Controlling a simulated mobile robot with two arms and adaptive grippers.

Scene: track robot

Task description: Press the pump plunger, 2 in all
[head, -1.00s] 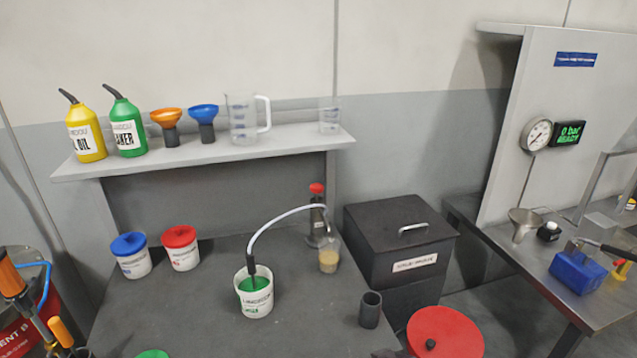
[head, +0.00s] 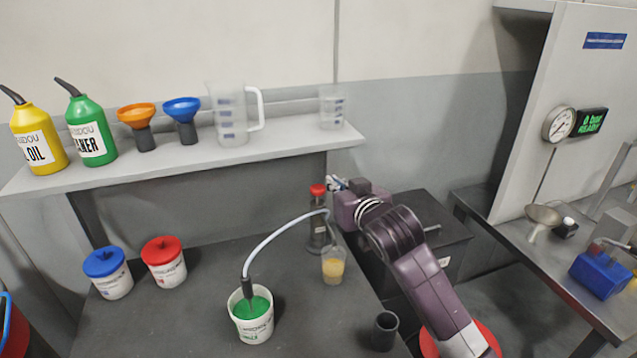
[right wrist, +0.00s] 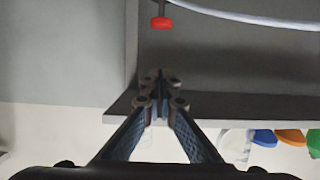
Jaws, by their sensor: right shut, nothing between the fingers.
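The hand pump (head: 317,232) stands at the back of the dark bench, with a red plunger knob (head: 318,190) on top. The knob is up, on a short stem, and also shows in the right wrist view (right wrist: 161,23). My right gripper (head: 334,184) is shut and empty, just right of the knob in the head view. In the right wrist view its closed fingertips (right wrist: 160,80) lie below the knob in the picture, apart from it. A clear cup (head: 333,267) with yellowish liquid stands in front of the pump. My left gripper is out of view.
A pale hose (head: 280,229) arches from the pump to a white tub (head: 253,325) of green liquid. A shelf (head: 190,162) with bottles, funnels and jugs is behind. A dark cylinder (head: 384,330) stands at the bench's right edge. A black bin (head: 440,240) is partly behind my arm.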

